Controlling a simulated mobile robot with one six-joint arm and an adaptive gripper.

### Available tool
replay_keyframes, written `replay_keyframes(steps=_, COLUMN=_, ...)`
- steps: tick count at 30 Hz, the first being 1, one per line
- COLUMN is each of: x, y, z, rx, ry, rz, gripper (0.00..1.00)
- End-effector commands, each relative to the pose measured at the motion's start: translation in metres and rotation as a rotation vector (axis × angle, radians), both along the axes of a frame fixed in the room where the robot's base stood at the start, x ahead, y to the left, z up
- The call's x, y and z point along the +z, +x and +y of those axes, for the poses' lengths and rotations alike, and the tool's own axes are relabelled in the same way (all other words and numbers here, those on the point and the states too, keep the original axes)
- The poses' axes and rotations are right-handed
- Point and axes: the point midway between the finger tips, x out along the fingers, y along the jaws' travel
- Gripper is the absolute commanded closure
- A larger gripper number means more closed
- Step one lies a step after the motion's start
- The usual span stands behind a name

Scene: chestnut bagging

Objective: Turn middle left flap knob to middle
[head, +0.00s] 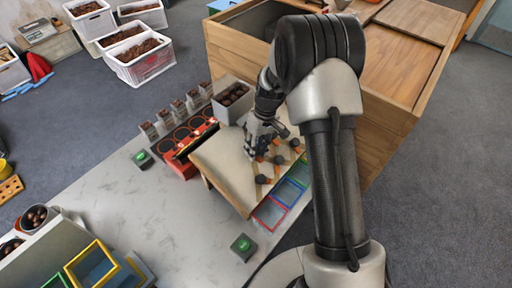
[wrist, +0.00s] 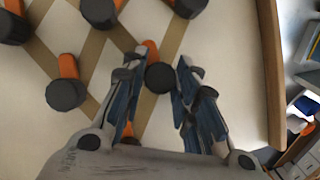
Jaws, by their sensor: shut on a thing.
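A pale sorting board (head: 222,165) with flap knobs stands on the table. My gripper (head: 251,154) is low over the board and hides part of it. In the wrist view my gripper (wrist: 160,68) has its blue-padded fingers closed around a black round knob (wrist: 159,78). An orange flap end (wrist: 150,48) shows just above that knob, between the fingertips. Other black knobs with orange flaps are apart from the fingers, one at the left (wrist: 66,95) and one at the top right (wrist: 188,5). I cannot tell the flap's exact angle.
Tan wooden strips cross the board, and a wooden rim (wrist: 271,80) borders its right side. Red (head: 270,213) and blue (head: 288,193) frames stand along its lower edge. A red device (head: 180,142) is at its left, and a wooden cabinet (head: 400,85) is behind my arm.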

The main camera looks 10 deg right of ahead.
Motion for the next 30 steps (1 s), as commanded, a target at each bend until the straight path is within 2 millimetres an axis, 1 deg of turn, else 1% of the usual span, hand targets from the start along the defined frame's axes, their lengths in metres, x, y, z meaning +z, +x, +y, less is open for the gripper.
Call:
replay_keyframes(steps=9, x=-0.0008, y=-0.0007, z=-0.0001, rx=-0.082, ry=0.039, rz=0.031, gripper=0.96)
replay_keyframes(steps=22, x=-0.0008, y=-0.0010, z=0.0000, rx=-0.090, ry=0.043, rz=0.034, gripper=0.96)
replay_keyframes(steps=23, x=-0.0008, y=-0.0010, z=0.0001, rx=-0.090, ry=0.043, rz=0.034, gripper=0.72)
replay_keyframes(steps=30, x=-0.0006, y=-0.0005, z=-0.0001, rx=-0.090, ry=0.043, rz=0.032, gripper=0.56)
